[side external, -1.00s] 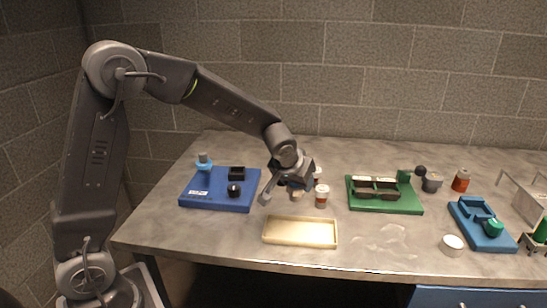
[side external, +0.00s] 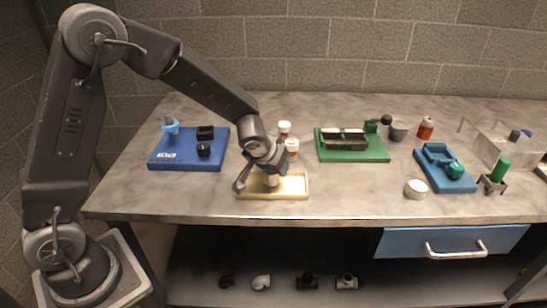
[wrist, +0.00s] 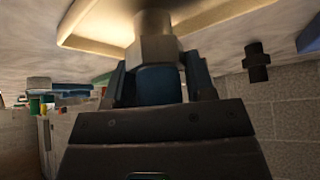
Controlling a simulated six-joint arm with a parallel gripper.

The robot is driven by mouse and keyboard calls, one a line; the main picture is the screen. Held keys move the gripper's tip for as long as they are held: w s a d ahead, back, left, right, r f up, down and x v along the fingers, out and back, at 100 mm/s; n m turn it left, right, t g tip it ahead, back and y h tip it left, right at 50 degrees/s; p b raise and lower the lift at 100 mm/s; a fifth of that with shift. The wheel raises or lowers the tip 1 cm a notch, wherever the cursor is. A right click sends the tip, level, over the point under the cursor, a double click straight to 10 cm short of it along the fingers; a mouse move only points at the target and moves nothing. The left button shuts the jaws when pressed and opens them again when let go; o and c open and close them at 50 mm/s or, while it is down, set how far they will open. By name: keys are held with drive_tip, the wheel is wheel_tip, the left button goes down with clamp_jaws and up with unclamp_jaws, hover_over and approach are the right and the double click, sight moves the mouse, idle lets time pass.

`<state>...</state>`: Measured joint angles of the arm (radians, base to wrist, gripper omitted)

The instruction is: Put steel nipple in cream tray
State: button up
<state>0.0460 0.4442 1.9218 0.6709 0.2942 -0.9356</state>
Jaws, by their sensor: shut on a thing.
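The cream tray (side external: 298,189) is a shallow rectangular tray near the front edge of the bench. It also shows at the top of the wrist view (wrist: 95,28). My gripper (side external: 264,174) is over the left half of the tray, pointing down. In the wrist view its fingers (wrist: 158,88) are shut on the steel nipple (wrist: 155,43), which has a hex body and a round end towards the tray. The nipple is small and partly hidden by my gripper in the side view (side external: 272,181). I cannot tell whether its end touches the tray floor.
Two white-capped bottles (side external: 291,146) stand just behind the tray. A blue board (side external: 185,158) is at left, a green board (side external: 350,151) at right. A blue fixture (side external: 447,172) and white cap (side external: 416,189) are farther right. Bench between tray and cap is clear.

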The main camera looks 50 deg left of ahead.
drive_tip(key=shift+f, duration=0.8)
idle(0.4)
drive_tip(key=o, duration=1.1)
drive_tip(key=shift+o, duration=0.2)
drive_tip(key=v, duration=1.3)
drive_tip(key=s+r+m+h, duration=0.1)
drive_tip(key=s+r, duration=0.3)
drive_tip(key=s, duration=0.6)
drive_tip(key=s+r+m+h, duration=0.1)
drive_tip(key=s+r+m, duration=0.1)
drive_tip(key=s, duration=0.8)
drive_tip(key=shift+r+g, duration=0.4)
drive_tip(key=shift+r, duration=0.5)
